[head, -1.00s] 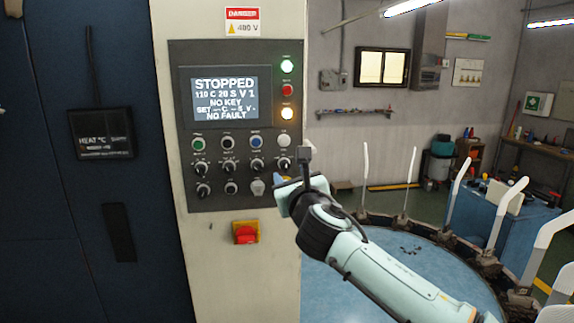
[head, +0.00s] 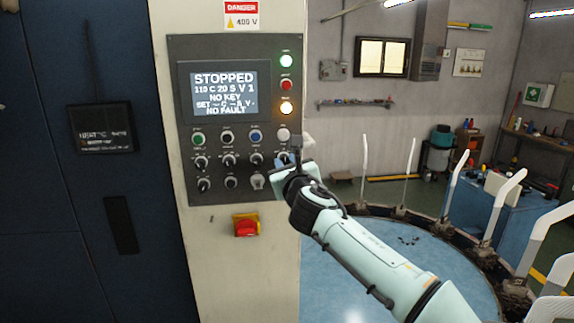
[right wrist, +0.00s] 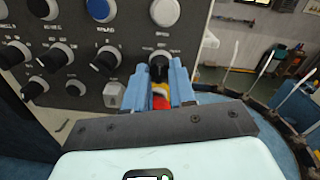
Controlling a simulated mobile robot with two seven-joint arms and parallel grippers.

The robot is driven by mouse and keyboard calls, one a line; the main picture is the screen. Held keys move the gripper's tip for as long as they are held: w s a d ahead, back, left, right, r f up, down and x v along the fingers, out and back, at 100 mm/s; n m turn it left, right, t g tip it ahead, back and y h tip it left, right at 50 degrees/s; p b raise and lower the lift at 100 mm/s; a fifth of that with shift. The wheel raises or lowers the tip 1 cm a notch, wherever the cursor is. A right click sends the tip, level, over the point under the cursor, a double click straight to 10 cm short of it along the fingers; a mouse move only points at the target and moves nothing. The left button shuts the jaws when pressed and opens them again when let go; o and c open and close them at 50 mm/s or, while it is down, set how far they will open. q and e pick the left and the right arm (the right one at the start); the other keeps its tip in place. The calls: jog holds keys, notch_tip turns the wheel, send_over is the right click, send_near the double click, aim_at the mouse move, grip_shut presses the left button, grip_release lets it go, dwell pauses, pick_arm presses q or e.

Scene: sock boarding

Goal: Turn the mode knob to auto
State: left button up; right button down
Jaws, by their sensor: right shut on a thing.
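The control panel (head: 217,190) has several black knobs with white pointers, in two rows under a row of buttons. My right gripper (head: 283,163) is at the right end of the upper knob row. In the right wrist view, its two blue fingers (right wrist: 160,75) are shut on a black knob (right wrist: 159,58) below a white button. The knob's pointer is hidden and its label is too small to read. A red and yellow part (right wrist: 161,99) shows between the fingers; I cannot tell what it is. My left gripper is not in view.
The screen (head: 224,94) reads STOPPED, NO KEY and NO FAULT. The amber lamp (head: 286,108) is lit. A pale key-switch-like fitting (right wrist: 114,96) sits below left of the gripped knob. A red and yellow switch (head: 246,227) is below the panel. A round blue table (head: 390,270) stands to the right.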

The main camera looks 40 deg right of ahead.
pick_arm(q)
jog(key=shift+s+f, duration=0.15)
pick_arm(e)
jog(key=m+b, duration=0.1)
jog(key=m, duration=0.3)
jog(key=shift+f+b, duration=0.1)
jog(key=shift+b, duration=0.3)
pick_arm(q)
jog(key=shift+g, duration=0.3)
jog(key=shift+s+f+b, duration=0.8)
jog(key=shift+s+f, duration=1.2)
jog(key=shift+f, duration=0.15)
pick_arm(e)
jog(key=shift+m+h, duration=0.3)
jog(key=shift+m, duration=2.3)
jog(key=c, duration=0.9)
grip_release()
jog(key=shift+c, duration=0.2)
